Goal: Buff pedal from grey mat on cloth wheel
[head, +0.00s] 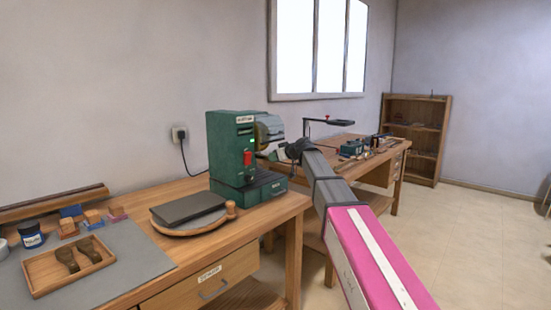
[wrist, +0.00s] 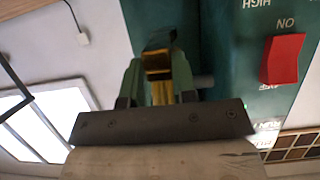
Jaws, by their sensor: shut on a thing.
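The green buffing machine (head: 230,150) stands at the bench's right end, with the pale cloth wheel (head: 268,128) on its upper right. My gripper (head: 274,154) is beside the machine, just below the wheel. In the wrist view my gripper (wrist: 158,75) is shut on a brass-coloured pedal (wrist: 158,65), its far end dark. The held pedal is too small to make out in the head view. I cannot tell whether it touches the wheel. The grey mat (head: 130,255) lies at the left, bearing a wooden tray (head: 45,290) with two dull brown pedals (head: 78,254).
The machine's red switch (wrist: 283,58) is close to my gripper. A round board with a dark flat slab (head: 187,208) sits in front of the machine. A second bench (head: 375,165) is farther back.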

